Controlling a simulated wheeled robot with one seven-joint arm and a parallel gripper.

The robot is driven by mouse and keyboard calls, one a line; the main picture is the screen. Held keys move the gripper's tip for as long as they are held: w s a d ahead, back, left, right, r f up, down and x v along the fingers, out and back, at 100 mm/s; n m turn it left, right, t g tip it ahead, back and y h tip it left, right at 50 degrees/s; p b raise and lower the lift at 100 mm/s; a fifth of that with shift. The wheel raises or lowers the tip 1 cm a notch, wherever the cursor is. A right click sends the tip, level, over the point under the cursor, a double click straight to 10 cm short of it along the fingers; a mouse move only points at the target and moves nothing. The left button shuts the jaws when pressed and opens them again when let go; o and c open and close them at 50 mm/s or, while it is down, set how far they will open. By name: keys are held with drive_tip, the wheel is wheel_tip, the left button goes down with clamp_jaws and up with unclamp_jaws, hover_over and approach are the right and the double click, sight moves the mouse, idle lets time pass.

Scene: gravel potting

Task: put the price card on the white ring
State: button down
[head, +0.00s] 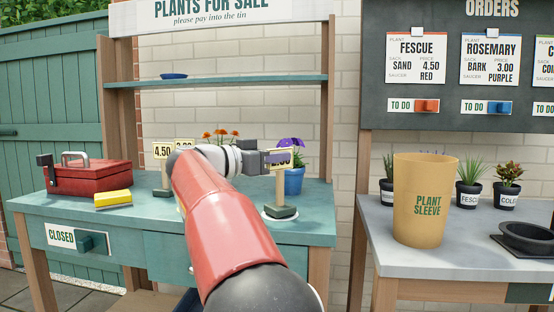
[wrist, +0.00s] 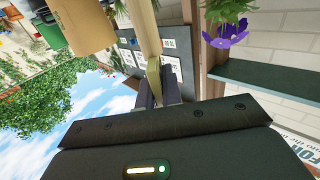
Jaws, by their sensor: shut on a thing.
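The price card (head: 283,158) is a cream card on a wooden post with a dark green base (head: 281,211). My gripper (head: 275,160) is shut on the card at the top of the post, and a finger covers much of its face. The post looks upright in the head view. The white ring (head: 266,216) shows on the green bench as a pale rim around the base. The base appears over the ring; I cannot tell whether it touches the bench. In the wrist view, the fingers (wrist: 158,92) close on a thin pale edge, probably the card.
A blue pot (head: 294,181) with a purple flower stands just behind the card. Another price card (head: 162,151) reading 4.50 stands left, partly behind my arm. A red cash tin (head: 90,177) and a yellow block (head: 113,199) are farther left. A plant sleeve (head: 425,190) stands on the right bench.

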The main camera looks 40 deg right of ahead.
drive_tip(key=shift+f, duration=0.15)
drive_tip(key=c, duration=1.6)
unclamp_jaws()
drive_tip(key=shift+o, duration=0.2)
drive_tip(key=a, duration=1.2)
drive_tip(key=shift+w+r+p, duration=0.2)
drive_tip(key=shift+w+p, duration=0.15)
drive_tip(key=shift+w, duration=0.1)
